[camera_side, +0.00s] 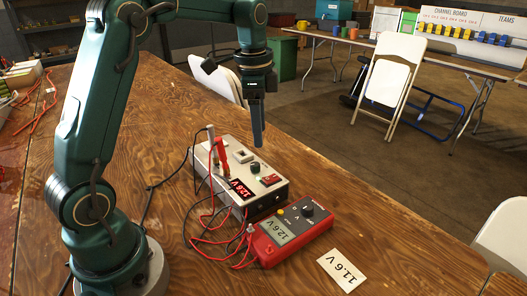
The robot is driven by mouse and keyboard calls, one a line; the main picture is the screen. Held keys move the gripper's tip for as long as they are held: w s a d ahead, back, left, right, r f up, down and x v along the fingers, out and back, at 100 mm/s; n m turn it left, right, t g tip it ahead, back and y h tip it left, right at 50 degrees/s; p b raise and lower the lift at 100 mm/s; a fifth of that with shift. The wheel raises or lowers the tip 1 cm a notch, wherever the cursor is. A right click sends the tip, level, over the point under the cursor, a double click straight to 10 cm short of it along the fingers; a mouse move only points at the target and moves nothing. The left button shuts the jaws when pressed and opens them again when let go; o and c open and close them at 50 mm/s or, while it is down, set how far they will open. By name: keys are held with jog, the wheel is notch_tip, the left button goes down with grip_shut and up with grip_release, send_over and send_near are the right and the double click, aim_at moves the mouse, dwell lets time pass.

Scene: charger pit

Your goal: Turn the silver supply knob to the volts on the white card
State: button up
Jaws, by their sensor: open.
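The grey supply box (219,152) stands on the wooden table, its red display (242,188) reading 12.6 V. A small round knob (255,168) sits on its top, between a pale square part and a red switch (270,180). The white card (342,270) lies flat at the front right and reads 11.6 V. The red multimeter (296,230) beside the box shows 12.6 V. My gripper (259,142) points down just above the knob, open and apparently apart from it. It is seen edge-on, so the gap between its fingers is hidden.
Red and black leads (215,225) loop at the left of the box and run to the meter. Upright red plugs (221,153) stand on the box near my gripper. Folding chairs (393,80) stand beyond the table.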

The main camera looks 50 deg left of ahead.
jog(key=g, duration=0.1)
send_over(255, 164)
jog(key=shift+n, duration=0.3)
notch_tip(255, 164, down, 5)
jog(key=shift+r, duration=0.2)
jog(key=shift+f, duration=2.2)
grip_shut()
